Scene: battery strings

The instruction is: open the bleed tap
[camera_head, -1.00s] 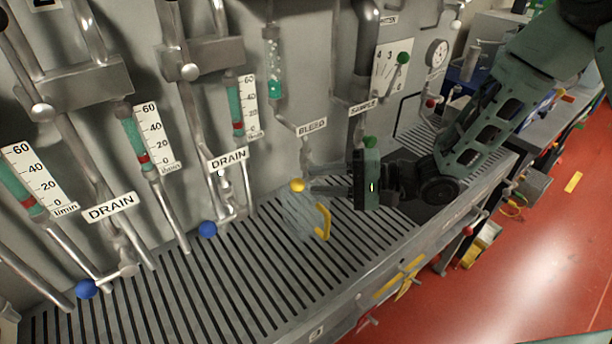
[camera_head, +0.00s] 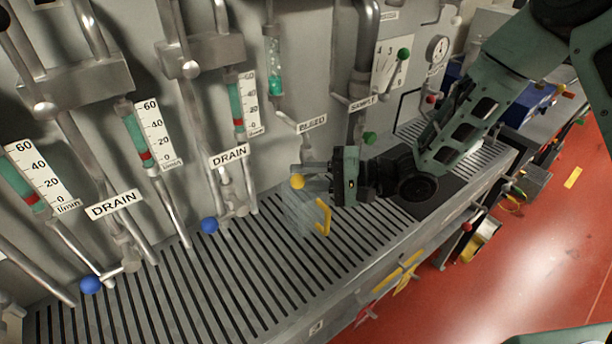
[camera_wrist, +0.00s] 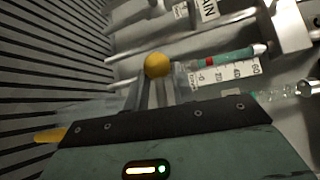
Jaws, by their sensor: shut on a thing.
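The bleed tap's yellow ball knob (camera_head: 297,181) shows below the BLEED label (camera_head: 312,124) in the head view. It also shows in the wrist view (camera_wrist: 157,65), at the ends of my gripper's fingers. My gripper (camera_head: 308,174) reaches in from the right and is shut on the tap's lever by the knob. The lever itself is mostly hidden by the fingers. A clear jug with a yellow handle (camera_head: 325,217) stands on the slatted grate just below the knob; its handle also shows at the lower left of the wrist view (camera_wrist: 48,136).
Two blue-knobbed drain taps (camera_head: 209,226) (camera_head: 90,285) are to the left. A green knob (camera_head: 370,138) by the SAMPLE label (camera_head: 362,103) sits just behind my gripper. The slatted grate (camera_head: 190,290) is clear at left.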

